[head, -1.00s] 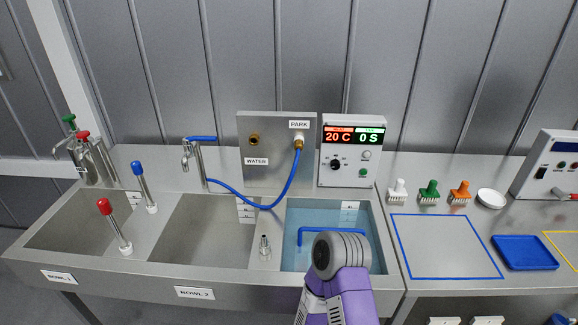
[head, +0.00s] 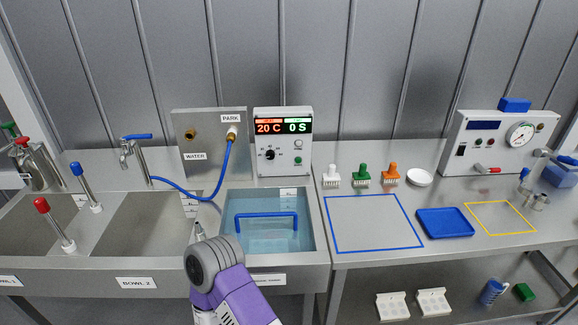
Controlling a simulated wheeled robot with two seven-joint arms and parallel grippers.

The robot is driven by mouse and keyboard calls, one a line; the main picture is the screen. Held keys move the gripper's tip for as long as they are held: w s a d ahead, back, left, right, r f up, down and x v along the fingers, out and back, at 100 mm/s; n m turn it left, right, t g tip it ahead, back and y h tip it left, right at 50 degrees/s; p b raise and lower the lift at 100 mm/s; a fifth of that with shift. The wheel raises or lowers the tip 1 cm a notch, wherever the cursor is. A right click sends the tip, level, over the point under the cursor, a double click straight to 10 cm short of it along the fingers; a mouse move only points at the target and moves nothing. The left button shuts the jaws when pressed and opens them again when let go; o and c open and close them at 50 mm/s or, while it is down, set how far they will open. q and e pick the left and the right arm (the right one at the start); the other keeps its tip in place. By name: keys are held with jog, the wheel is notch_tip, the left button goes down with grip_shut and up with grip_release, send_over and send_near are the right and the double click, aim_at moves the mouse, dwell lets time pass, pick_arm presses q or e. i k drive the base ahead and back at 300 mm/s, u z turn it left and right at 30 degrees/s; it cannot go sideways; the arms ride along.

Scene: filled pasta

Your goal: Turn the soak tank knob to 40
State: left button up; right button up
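The soak tank control box (head: 290,167) is a white upright panel behind the tank. Its display (head: 283,127) reads 20 C in red and 0 S in green. A black knob (head: 270,155) with a dial ring sits below the display on the left; its exact pointer setting is too small to read. The soak tank (head: 262,252) holds blue water, with a blue bar-shaped handle (head: 265,215) across it. A purple and grey link of my arm shows at the bottom, in front of the tank's left side.
A grey panel (head: 207,165) with a blue hose (head: 215,190) stands left of the box. White, green and orange brushes (head: 361,174) stand to its right. A blue-outlined area (head: 370,225) is empty. A blue tray (head: 445,223) lies beyond it.

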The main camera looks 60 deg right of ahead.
aim_at(270, 154)
jog(key=k, duration=0.35)
jog(key=z, duration=1)
